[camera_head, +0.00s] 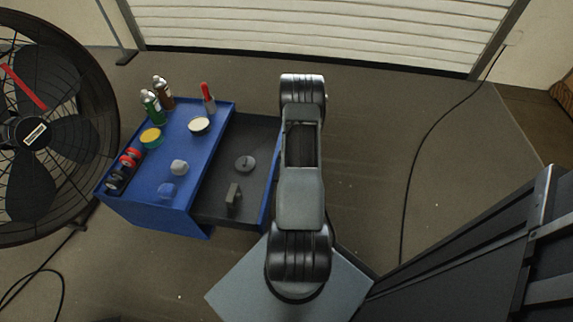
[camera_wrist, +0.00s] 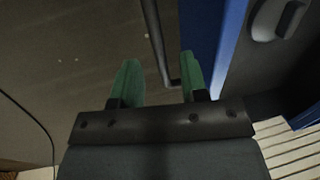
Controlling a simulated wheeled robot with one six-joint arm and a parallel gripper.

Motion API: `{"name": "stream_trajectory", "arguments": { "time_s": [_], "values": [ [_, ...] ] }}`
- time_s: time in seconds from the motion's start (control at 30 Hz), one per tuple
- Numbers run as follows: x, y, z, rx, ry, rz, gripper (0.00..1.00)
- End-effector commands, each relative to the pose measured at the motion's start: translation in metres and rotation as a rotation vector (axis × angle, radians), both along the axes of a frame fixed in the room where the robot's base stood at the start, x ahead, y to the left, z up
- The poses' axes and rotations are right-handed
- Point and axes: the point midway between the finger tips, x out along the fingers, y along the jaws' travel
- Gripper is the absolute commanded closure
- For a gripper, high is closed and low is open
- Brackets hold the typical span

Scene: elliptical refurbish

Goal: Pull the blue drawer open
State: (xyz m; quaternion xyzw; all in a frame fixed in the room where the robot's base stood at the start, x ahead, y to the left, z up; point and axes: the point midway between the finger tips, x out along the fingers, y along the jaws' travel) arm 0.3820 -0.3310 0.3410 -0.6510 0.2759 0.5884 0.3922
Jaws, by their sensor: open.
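The blue drawer (camera_head: 266,187) stands pulled out from the right side of the blue cabinet (camera_head: 150,214). Its dark inside holds a grey round piece (camera_head: 245,163) and a grey block (camera_head: 233,196). In the wrist view the drawer's blue front (camera_wrist: 212,40) runs along the right, with a black bar handle (camera_wrist: 155,40) beside it. My gripper (camera_wrist: 159,60) is open, its two green fingers on either side of the handle's line. I cannot tell whether a finger touches it. In the head view my arm hides the gripper and the handle.
The cabinet top holds a green spray can (camera_head: 152,108), a brown can (camera_head: 164,93), a red-topped bottle (camera_head: 208,98), tape rolls and small lumps. A large black fan (camera_head: 40,130) stands at left.

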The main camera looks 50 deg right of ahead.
Motion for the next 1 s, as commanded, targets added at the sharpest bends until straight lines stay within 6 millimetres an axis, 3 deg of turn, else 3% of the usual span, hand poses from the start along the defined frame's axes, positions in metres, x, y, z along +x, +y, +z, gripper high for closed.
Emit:
{"name": "stream_trajectory", "arguments": {
  "time_s": [0.03,0.2,0.5,1.0],
  "values": [
    [-0.001,-0.002,0.017,-0.002,-0.002,-0.001,0.6],
    [-0.007,-0.006,0.052,-0.002,-0.002,-0.003,0.6],
    [-0.015,-0.01,0.095,0.0,0.0,0.0,0.6],
    [-0.017,-0.011,0.107,0.001,0.001,-0.001,0.6]
  ]
}}
